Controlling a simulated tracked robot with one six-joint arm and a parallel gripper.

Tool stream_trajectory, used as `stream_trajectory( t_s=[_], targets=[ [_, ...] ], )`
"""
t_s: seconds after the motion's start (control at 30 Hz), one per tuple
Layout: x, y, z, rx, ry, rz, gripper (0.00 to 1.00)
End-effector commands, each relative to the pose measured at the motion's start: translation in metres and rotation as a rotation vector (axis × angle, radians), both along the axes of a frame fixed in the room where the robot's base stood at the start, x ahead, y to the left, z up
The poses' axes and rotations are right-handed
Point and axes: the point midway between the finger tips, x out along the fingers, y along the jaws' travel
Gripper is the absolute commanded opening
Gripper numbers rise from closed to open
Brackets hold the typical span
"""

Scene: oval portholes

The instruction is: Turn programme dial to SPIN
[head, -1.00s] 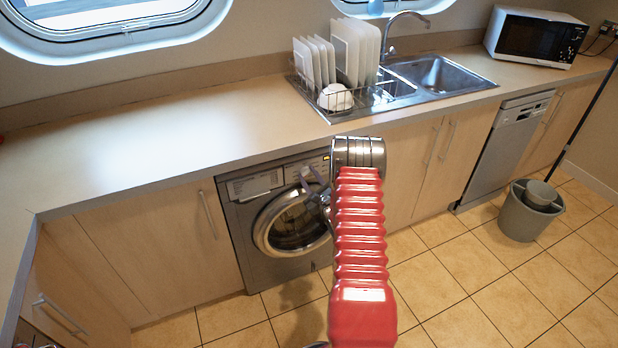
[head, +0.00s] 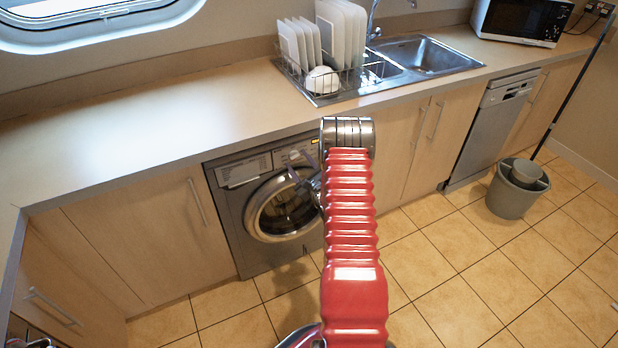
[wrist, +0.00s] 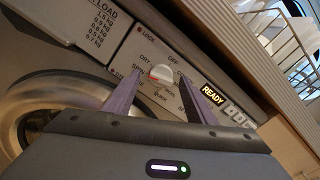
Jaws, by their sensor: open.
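The programme dial (wrist: 161,74) is a pale round knob on the washing machine's panel in the wrist view. A red mark shows on its left side, near the partly covered label beginning "SP". Labels such as OFF, DRY and QUICK ring it. The exact setting is hard to tell. My gripper (wrist: 162,80) is open, its purple-grey fingers one on each side of the dial in the picture. I cannot tell whether they touch it. In the head view my gripper (head: 304,170) is in front of the upper panel of the washing machine (head: 230,205), partly hidden by my red arm.
A lit READY display (wrist: 213,95) lies right of the dial. The round door (head: 283,206) is below the panel, under the worktop (head: 150,130). A dish rack (head: 322,85) and sink (head: 428,56) stand above. A bucket (head: 515,190) stands on the floor at right.

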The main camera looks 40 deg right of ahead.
Motion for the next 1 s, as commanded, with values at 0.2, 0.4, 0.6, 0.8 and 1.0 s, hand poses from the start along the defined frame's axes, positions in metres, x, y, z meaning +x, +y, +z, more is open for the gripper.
stream_trajectory(
  t_s=[0.2, 0.4, 0.6, 0.8, 1.0],
  targets=[
    [-0.03, 0.007, -0.001, 0.002, 0.003, -0.003, 0.5],
    [-0.063, 0.017, -0.001, 0.003, 0.003, -0.003, 0.5],
    [-0.096, 0.028, -0.002, 0.003, 0.004, -0.003, 0.5],
    [-0.118, 0.034, -0.002, 0.002, 0.004, -0.002, 0.5],
    [-0.123, 0.036, -0.002, 0.002, 0.004, -0.001, 0.5]
  ],
)
